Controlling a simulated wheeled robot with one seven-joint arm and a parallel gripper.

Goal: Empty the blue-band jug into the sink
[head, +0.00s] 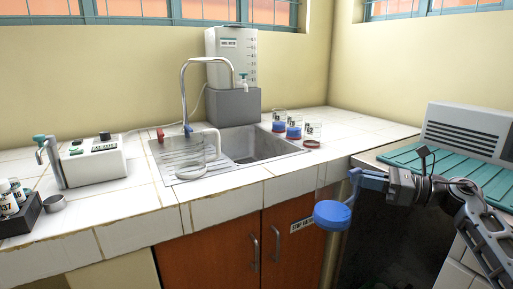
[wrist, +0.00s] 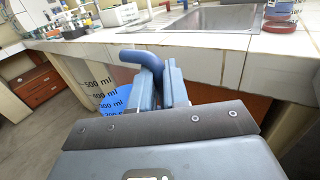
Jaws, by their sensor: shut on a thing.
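The blue-band jug (head: 332,215) is clear-walled, with a blue handle and blue in its lower part; I cannot tell band from liquid there. My gripper (head: 362,179) is shut on its handle and holds it in front of the counter edge, right of the sink cabinet doors. In the wrist view, my gripper (wrist: 163,80) grips the blue handle, and the jug's wall (wrist: 112,99) shows 500 ml and 400 ml marks. The jug looks about upright. The sink (head: 250,145) is set in the white counter, left of and behind the jug; its basin looks empty.
A curved tap (head: 185,95) stands behind the sink. A clear vessel with a pale handle (head: 190,157) stands on the drainer. A white canister (head: 230,58) stands behind.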

